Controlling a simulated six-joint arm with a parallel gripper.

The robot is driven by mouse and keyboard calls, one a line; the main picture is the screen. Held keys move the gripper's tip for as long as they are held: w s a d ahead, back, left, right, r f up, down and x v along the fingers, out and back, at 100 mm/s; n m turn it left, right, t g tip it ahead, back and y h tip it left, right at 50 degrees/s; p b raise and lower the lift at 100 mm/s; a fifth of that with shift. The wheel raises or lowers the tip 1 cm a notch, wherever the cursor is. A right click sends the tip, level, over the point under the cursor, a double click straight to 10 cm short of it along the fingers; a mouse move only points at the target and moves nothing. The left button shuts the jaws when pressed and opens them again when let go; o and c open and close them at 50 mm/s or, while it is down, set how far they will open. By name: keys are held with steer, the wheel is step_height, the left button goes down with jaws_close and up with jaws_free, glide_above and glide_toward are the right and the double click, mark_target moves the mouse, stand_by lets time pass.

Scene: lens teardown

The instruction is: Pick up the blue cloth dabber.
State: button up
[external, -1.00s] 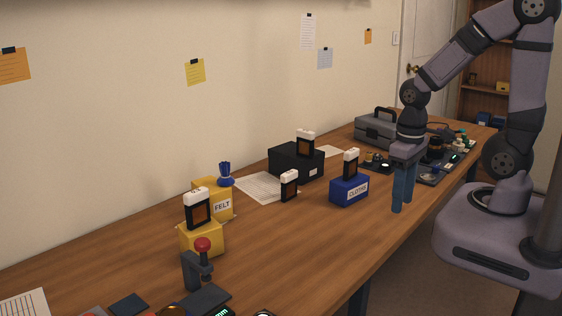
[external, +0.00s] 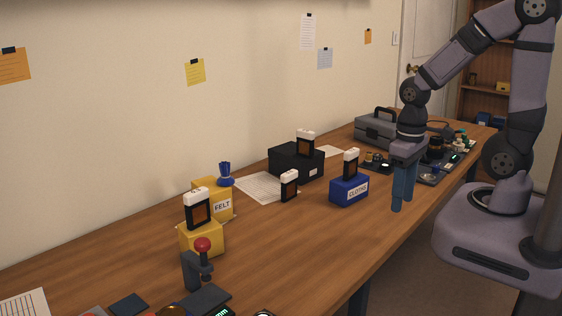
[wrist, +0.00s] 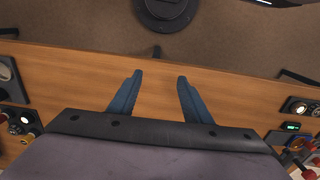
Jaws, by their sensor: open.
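The blue dabber (external: 226,176), with a flared top and a round blue base, stands upright on the yellow box labelled FELT (external: 221,207) in the external view. My gripper (external: 403,202) has blue fingers pointing down over the front edge side of the table, well to the right of the dabber and apart from it. In the wrist view the two fingers (wrist: 160,77) are spread with bare wood between them. They hold nothing. The dabber does not show in the wrist view.
A blue CLOTHS box (external: 349,191) with a white-capped bottle on top stands between my gripper and the dabber. A black box (external: 286,165), a small bottle (external: 289,186) and another yellow box (external: 201,241) with a bottle are nearby. The table's front middle is clear.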

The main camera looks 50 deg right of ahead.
step_height(320, 180, up, 7)
steer(key=n+t+y+b, duration=0.15)
steer(key=t+b, duration=0.35)
steer(key=t, duration=0.6)
glide_toward(225, 174)
steer(key=w+a+r+m+t+h+b, duration=0.1)
steer(key=w+m+t+h+b, duration=0.1)
steer(key=w+m+t+h, duration=0.3)
steer(key=shift+n+t+y, duration=0.35)
steer(key=shift+n+t, duration=0.5)
steer(key=shift+t, duration=0.05)
steer(key=shift+w+d+f+p, duration=0.25)
steer(key=shift+w+f+p, duration=0.35)
steer(key=shift+w, duration=0.8)
steer(key=shift+w+d+f+p, duration=0.3)
steer(key=shift+w+f, duration=0.5)
steer(key=shift+w, duration=0.55)
steer(key=shift+w+d+f+p, duration=0.35)
steer(key=shift+w+f, duration=0.4)
steer(key=shift+w, duration=0.65)
steer(key=shift+a, duration=0.1)
jaws_close()
